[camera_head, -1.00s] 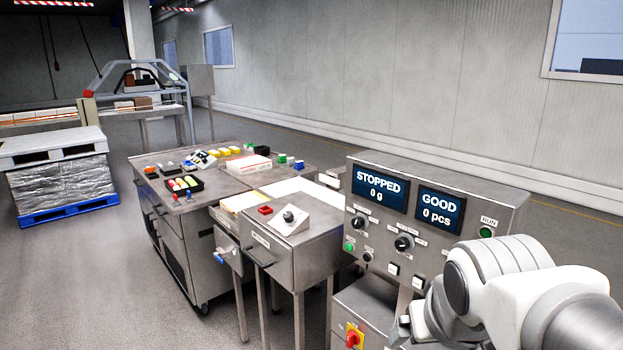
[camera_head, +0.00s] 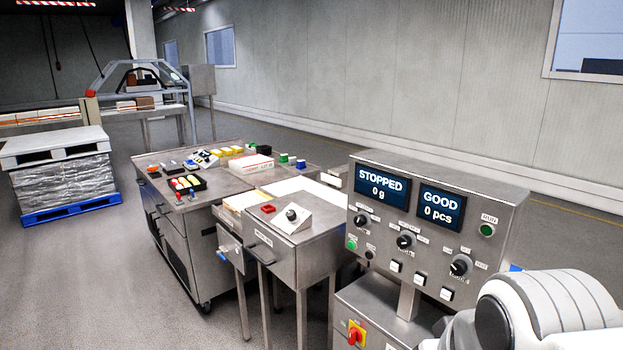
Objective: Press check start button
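A steel control panel (camera_head: 425,262) stands right of centre. Its left screen (camera_head: 382,190) reads STOPPED, 0 g, and its right screen (camera_head: 440,206) reads GOOD, 0 pcs. Below are black knobs, a green button (camera_head: 351,244), a small black control (camera_head: 369,254) and square white buttons (camera_head: 396,265). A green round lamp or button (camera_head: 487,230) sits at the upper right. The small labels are too blurred to tell which one is the check start button. My white arm is in the lower right corner, in front of the panel's lower right; my gripper is not in view.
A red and yellow switch (camera_head: 355,334) is below. A cart (camera_head: 205,250) with coloured items stands further left.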

